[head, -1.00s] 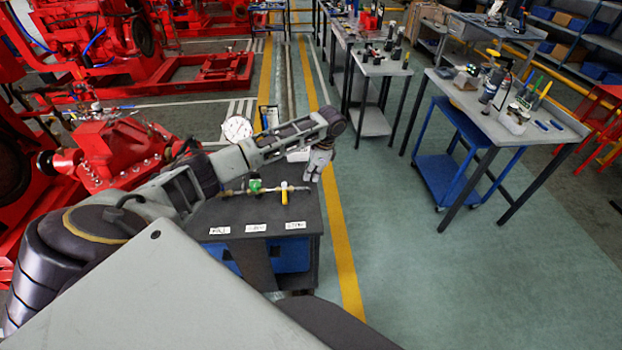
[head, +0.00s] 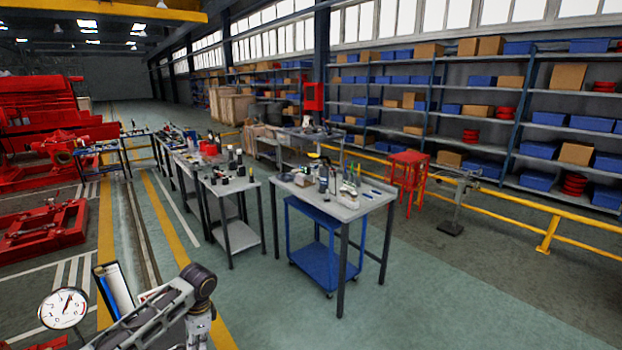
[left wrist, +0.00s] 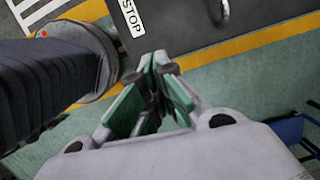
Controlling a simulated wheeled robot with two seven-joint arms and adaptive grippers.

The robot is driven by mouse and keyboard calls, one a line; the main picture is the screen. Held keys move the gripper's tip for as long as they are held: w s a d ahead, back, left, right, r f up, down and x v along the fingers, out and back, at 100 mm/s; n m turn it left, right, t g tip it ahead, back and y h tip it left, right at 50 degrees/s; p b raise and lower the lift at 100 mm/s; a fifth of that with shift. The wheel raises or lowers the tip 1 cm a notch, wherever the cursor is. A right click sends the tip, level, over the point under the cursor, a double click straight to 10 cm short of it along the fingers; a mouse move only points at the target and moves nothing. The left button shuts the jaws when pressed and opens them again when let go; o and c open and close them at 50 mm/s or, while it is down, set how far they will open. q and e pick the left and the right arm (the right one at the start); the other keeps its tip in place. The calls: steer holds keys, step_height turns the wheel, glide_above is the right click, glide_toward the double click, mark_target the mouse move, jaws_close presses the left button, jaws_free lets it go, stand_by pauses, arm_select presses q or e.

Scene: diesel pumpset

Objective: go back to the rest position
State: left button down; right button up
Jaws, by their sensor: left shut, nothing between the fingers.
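My left gripper (head: 199,332) is at the bottom edge of the head view, pointing down, partly cut off by the frame. In the left wrist view my left gripper (left wrist: 157,68) has its green-padded fingers together at the tips, with nothing between them. Below it there lie green floor and a yellow floor line. A dark bench top (left wrist: 185,28) with a white STOP label (left wrist: 131,18) is at the top of that view, apart from the fingers. My right gripper is in neither view.
A round white gauge (head: 62,308) stands at the lower left. A grey table (head: 335,202) with tools has a blue cart (head: 322,262) under it. Red machinery (head: 42,232) is at the left, shelves (head: 480,112) at the back right. The floor (head: 400,310) in front is clear.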

arm_select(q)
steer(key=s+d+f+n+t+h, duration=0.1)
steer(key=s+d+f, duration=0.1)
steer(key=s+d, duration=0.5)
steer(key=s+d+f+t+h, duration=0.1)
steer(key=s+d+f, duration=0.25)
steer(key=d, duration=0.55)
steer(key=shift+s+a+r+n+t, duration=0.7)
steer(key=shift+s+a+r+n, duration=1)
steer(key=shift+s, duration=1.7)
steer(key=shift+s+a+r+n+t, duration=0.8)
steer(key=shift+s+r+n, duration=0.55)
steer(key=shift+s+n, duration=1.45)
steer(key=s+f+m+g, duration=0.1)
steer(key=s+f, duration=0.1)
steer(key=f, duration=1.5)
steer(key=s+f+g, duration=0.1)
steer(key=s+f, duration=0.1)
steer(key=f, duration=1.5)
steer(key=s+a+f, duration=0.2)
steer(key=s+f, duration=0.7)
steer(key=s, duration=0.2)
steer(key=s+a+f, duration=0.2)
steer(key=s+f, duration=0.8)
steer(key=s, duration=0.1)
steer(key=shift+f+m+g, duration=0.15)
steer(key=shift+m+g, duration=0.15)
steer(key=shift+g, duration=0.1)
